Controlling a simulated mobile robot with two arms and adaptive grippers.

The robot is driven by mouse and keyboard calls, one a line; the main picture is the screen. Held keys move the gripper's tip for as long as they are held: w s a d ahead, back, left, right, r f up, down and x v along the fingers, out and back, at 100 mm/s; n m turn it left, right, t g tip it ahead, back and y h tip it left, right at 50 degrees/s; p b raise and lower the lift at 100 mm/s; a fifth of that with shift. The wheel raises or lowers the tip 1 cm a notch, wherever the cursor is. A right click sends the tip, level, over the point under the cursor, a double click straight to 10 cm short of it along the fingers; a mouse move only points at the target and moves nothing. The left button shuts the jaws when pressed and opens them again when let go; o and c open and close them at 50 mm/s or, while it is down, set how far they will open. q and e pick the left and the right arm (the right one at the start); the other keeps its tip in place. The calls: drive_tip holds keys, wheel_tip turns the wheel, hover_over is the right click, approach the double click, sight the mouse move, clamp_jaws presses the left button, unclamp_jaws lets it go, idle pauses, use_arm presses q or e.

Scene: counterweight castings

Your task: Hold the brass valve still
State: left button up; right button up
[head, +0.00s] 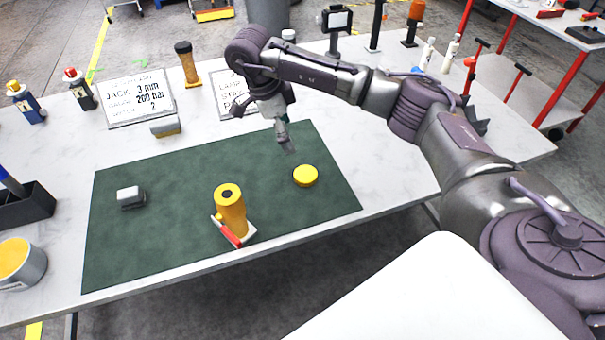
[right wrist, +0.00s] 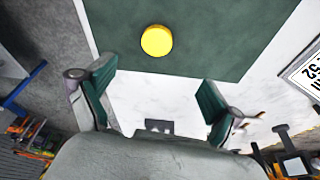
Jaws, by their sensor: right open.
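My right gripper (head: 284,138) is above the mat's far edge, apart from both. In the right wrist view its two green-padded fingers (right wrist: 158,88) are wide apart with nothing between them. My left gripper is out of view.
A grey block (head: 130,197) lies on the mat's left. A grey pot (head: 22,262) and black bin (head: 22,205) are at left. Much of the mat is clear.

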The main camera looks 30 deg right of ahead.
drive_tip(key=f, duration=0.1)
drive_tip(key=p, duration=0.2)
hover_over(305, 174)
drive_tip(key=w+a, duration=0.1)
drive_tip(key=a, duration=0.1)
drive_tip(key=f, duration=0.6)
drive_tip(key=shift+w+d+f, duration=0.15)
drive_tip(key=shift+d+f, duration=0.05)
drive_tip(key=shift+f, duration=0.55)
drive_tip(key=shift+s+d+f+p, duration=0.15)
drive_tip(key=shift+s+f+p, duration=0.1)
drive_tip(key=shift+p, duration=0.1)
drive_tip(key=p+x, duration=0.1)
drive_tip(key=x, duration=0.2)
drive_tip(key=shift+s+d+f, duration=0.15)
drive_tip(key=shift+f, duration=0.1)
drive_tip(key=shift+d+f+p, duration=0.1)
drive_tip(key=shift+f+p, duration=0.2)
drive_tip(key=shift+f, duration=0.15)
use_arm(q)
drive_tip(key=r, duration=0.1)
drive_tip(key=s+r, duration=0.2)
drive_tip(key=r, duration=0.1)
